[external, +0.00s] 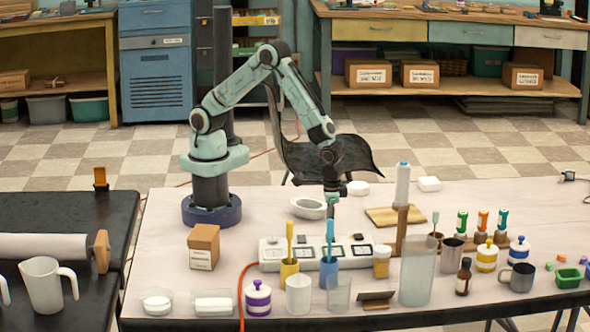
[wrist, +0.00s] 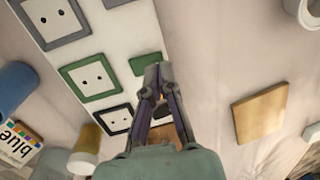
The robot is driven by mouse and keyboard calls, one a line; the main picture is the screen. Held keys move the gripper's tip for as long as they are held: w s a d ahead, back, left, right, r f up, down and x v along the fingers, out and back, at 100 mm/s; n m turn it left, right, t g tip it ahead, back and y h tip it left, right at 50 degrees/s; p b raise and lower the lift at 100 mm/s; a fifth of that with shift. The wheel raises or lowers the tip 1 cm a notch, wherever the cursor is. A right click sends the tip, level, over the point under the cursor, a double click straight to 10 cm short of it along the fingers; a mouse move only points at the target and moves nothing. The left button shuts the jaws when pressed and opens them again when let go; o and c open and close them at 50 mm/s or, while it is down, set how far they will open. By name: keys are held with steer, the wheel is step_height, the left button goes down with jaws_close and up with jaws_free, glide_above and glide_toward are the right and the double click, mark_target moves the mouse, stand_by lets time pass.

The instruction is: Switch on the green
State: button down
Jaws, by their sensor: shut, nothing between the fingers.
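The white power strip (external: 272,251) lies on the table and carries several framed sockets. In the wrist view, a green-framed socket (wrist: 90,78) sits on the strip (wrist: 60,62), with a green switch (wrist: 144,64) near the strip's edge on the same row. My gripper (wrist: 154,82) is shut and empty, with its fingertips overlapping the lower right side of the green switch. I cannot tell whether they touch it. In the external view my gripper (external: 331,213) points down behind the strip. The fingers hide part of the strip and a small orange spot.
A blue cup (external: 329,274) with a blue-handled tool and a yellow cup (external: 289,273) stand in front of the strip. A wooden board (external: 385,216) lies behind it to the right, and a white bowl (external: 308,208) lies to the left of my gripper.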

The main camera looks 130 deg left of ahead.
steer(key=shift+a+f, duration=0.1)
steer(key=shift+f, duration=0.45)
steer(key=shift+s, duration=0.1)
steer(key=shift+f, duration=0.35)
steer(key=shift+w+d+r, duration=0.3)
steer(key=shift+w+d, duration=0.2)
steer(key=shift+r, duration=0.1)
step_height(320, 180, up, 14)
steer(key=s+a, duration=0.1)
stand_by(0.4)
